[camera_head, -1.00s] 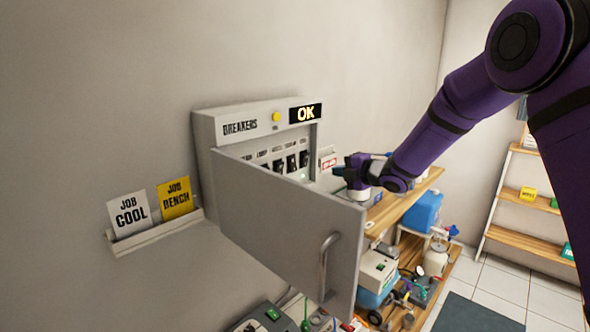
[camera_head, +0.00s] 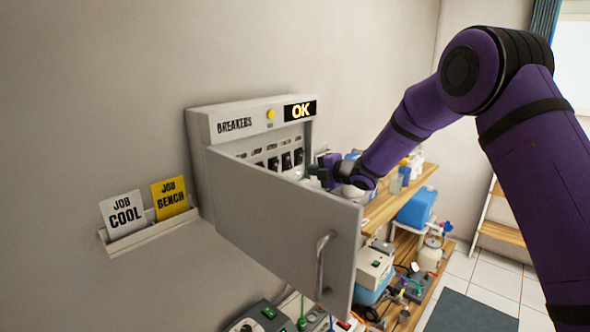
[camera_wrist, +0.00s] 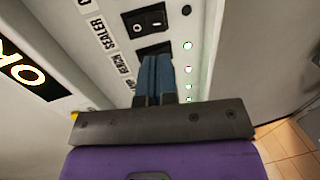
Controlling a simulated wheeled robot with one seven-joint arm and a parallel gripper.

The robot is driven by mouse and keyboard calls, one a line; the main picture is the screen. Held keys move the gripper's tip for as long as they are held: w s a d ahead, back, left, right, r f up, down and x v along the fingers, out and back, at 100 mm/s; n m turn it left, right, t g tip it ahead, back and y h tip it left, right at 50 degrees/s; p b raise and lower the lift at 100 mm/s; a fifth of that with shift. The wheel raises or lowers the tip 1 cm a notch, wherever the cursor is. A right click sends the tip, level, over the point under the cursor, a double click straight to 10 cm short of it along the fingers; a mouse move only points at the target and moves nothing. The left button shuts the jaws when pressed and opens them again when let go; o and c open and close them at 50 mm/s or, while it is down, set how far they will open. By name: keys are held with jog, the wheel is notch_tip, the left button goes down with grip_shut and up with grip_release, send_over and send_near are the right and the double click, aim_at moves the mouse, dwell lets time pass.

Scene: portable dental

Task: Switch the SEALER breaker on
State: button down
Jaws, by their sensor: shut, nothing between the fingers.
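The breaker box (camera_head: 202,128) on the wall has its door (camera_head: 285,225) swung open. A row of black rocker switches (camera_head: 286,161) shows inside. In the wrist view, the SEALER label (camera_wrist: 103,33) sits beside a black rocker (camera_wrist: 147,20) with white marks; I cannot tell its position for sure. My gripper (camera_head: 312,173) is at the right end of the switch row. In the wrist view its blue fingers (camera_wrist: 155,62) are together and empty, over the switch area just below the SEALER rocker. They partly hide that area; contact is unclear.
Several green lights (camera_wrist: 187,45) are lit beside the switches. A display (camera_head: 300,111) reads OK, near a yellow button (camera_head: 270,114). The open door stands out in front of the box's lower part. A wooden shelf (camera_head: 385,207) with equipment is to the right.

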aim_at(290, 168)
jog(key=x, duration=0.8)
jog(key=shift+w+a+y, duration=0.2)
jog(key=shift+a+y, duration=0.05)
jog(key=shift+y, duration=0.15)
jog(key=shift+f, duration=0.1)
